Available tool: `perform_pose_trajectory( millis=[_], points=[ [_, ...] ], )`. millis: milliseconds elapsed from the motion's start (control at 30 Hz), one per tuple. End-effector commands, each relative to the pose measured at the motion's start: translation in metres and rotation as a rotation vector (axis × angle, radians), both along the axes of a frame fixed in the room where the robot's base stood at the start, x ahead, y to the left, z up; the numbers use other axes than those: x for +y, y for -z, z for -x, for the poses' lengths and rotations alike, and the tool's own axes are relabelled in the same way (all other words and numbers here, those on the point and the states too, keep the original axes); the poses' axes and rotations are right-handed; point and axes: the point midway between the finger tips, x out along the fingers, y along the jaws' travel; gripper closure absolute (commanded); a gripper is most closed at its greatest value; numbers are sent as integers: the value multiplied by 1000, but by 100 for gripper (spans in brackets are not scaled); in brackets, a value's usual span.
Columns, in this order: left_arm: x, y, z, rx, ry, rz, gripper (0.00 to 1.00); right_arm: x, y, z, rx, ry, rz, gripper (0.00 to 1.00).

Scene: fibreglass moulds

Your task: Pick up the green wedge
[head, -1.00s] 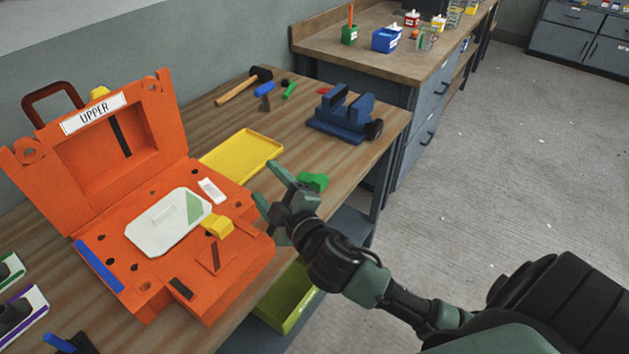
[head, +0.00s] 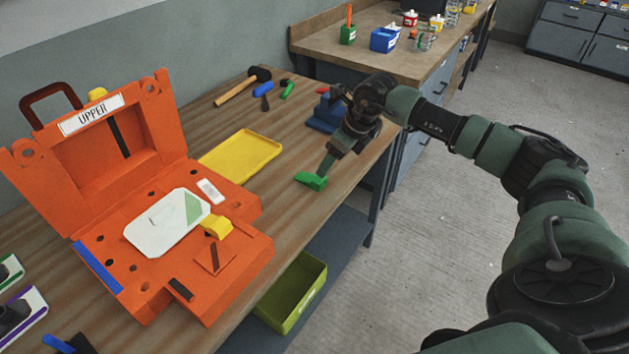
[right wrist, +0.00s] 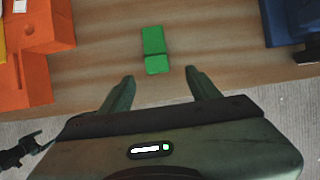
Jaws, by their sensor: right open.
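The green wedge (head: 311,181) lies on the wooden workbench (head: 285,215) near its front edge, right of the yellow tray. My right gripper (head: 326,165) comes down over it from above right, and its tip looks very close to the wedge. In the right wrist view my right gripper (right wrist: 158,82) is open and empty. The wedge (right wrist: 153,50) lies just beyond the fingertips, roughly centred between them. Whether they touch it I cannot tell. My left gripper is not in view.
An orange mould (head: 190,262) stands open to the left, with a yellow tray (head: 241,157) behind it. A blue vise (head: 322,118) is partly hidden behind my right arm. A hammer (head: 236,92) and small tools lie at the back. A green-yellow bin (head: 291,295) sits below the bench.

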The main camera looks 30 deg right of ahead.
Motion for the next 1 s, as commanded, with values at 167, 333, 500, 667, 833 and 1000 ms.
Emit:
perform_pose_trajectory(
  millis=[167, 333, 500, 667, 833, 1000],
  points=[
    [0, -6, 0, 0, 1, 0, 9, 2, 16, -5, 8, 0, 7, 38],
    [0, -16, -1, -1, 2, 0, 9, 7, 34, -9, 8, -1, 5, 38],
    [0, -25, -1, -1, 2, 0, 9, 13, 60, -16, 6, 0, 4, 38],
    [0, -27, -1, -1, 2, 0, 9, 14, 71, -21, 4, 0, 4, 38],
    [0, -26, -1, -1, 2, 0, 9, 14, 72, -21, 4, -1, 4, 38],
    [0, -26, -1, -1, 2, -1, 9, 14, 72, -21, 4, -1, 4, 74]
  ],
)
